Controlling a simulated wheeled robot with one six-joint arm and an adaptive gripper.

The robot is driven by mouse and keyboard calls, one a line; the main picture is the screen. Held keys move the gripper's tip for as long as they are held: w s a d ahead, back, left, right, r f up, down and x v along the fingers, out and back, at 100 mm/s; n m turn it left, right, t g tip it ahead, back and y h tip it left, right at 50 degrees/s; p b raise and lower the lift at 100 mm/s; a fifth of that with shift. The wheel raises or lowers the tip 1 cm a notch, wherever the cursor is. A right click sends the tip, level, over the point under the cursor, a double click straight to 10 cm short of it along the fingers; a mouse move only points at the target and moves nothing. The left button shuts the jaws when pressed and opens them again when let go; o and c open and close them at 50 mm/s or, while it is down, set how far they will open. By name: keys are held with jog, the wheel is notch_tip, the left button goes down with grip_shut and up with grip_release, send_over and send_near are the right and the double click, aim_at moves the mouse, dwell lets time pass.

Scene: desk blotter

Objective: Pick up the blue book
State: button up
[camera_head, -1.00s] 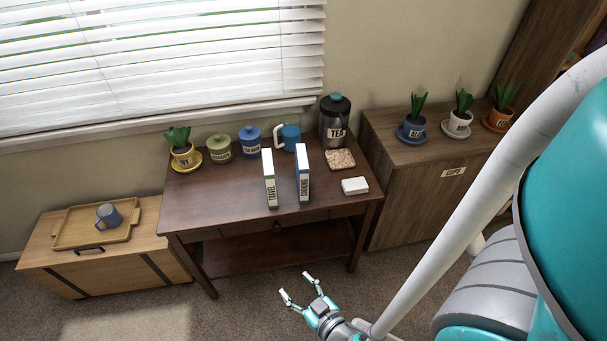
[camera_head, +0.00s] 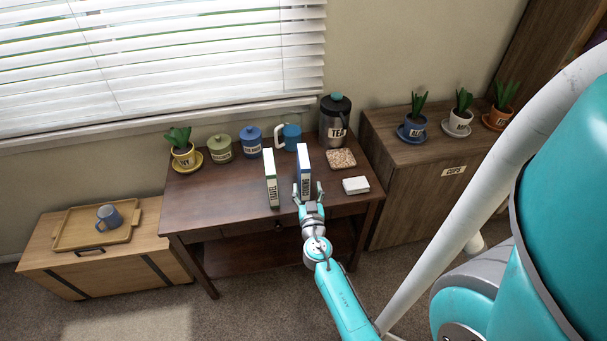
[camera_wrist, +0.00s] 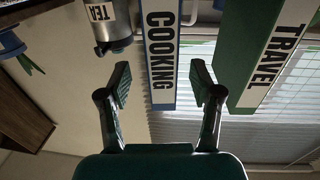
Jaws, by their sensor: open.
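The blue book (camera_head: 304,165), labelled COOKING, stands upright on the dark wooden desk (camera_head: 225,212). In the wrist view its spine (camera_wrist: 161,55) shows between my two fingers. My gripper (camera_head: 308,193) is open at the front of the book, one finger toward each side. In the wrist view my gripper (camera_wrist: 161,78) holds nothing, and I cannot tell if the fingers touch the book. The lower part of the book is partly hidden by my gripper in the head view.
A green book (camera_head: 271,180) labelled TRAVEL stands close on the left. A white block (camera_head: 355,185) and a speckled square (camera_head: 341,158) lie to the right.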

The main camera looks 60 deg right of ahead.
jog(key=shift+r+x, duration=0.2)
jog(key=shift+x, duration=1.55)
jog(key=shift+r+x, duration=0.2)
jog(key=shift+x, duration=1.6)
jog(key=shift+w+a, duration=0.1)
grip_shut()
